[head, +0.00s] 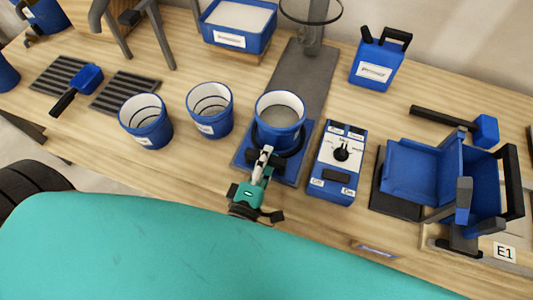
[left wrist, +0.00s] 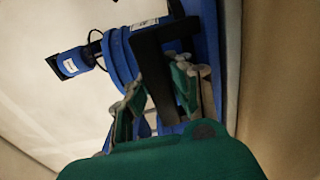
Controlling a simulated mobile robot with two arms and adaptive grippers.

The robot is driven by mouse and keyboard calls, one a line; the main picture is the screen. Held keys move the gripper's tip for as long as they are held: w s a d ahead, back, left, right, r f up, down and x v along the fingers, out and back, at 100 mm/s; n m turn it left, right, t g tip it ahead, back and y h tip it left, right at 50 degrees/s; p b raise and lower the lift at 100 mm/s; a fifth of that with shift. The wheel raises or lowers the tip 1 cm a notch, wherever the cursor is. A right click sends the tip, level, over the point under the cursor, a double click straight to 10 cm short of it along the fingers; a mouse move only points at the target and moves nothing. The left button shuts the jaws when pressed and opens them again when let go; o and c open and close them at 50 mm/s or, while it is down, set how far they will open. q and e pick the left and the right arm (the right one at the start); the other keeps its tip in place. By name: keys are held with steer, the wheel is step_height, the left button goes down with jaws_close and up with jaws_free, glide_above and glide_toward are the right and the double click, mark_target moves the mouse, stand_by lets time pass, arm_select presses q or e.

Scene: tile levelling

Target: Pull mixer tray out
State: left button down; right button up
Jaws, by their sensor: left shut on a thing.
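The mixer tray (head: 290,174) is a blue plate at the front of the mixer's dark base in the head view. A blue cup (head: 279,118) with grey contents stands upright on it. My left gripper (head: 263,158) is at the tray's front, below the cup. In the left wrist view my left gripper (left wrist: 163,92) is shut on the black tray handle (left wrist: 152,68), with blue parts beyond it. The mixer's column (head: 311,40) and ring stand behind the tray. My right gripper is in neither view.
Two more blue cups (head: 210,110) (head: 146,121) stand to the left. A blue control box (head: 338,165) with a dial is close on the right. A blue hinged holder (head: 412,170) stands further right. A blue jug (head: 380,62) is behind. The bench front edge is near.

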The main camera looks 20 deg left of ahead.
arm_select(q)
steer(key=c, duration=1.5)
jaws_free()
steer(key=shift+o, duration=0.3)
steer(key=s, duration=1.2)
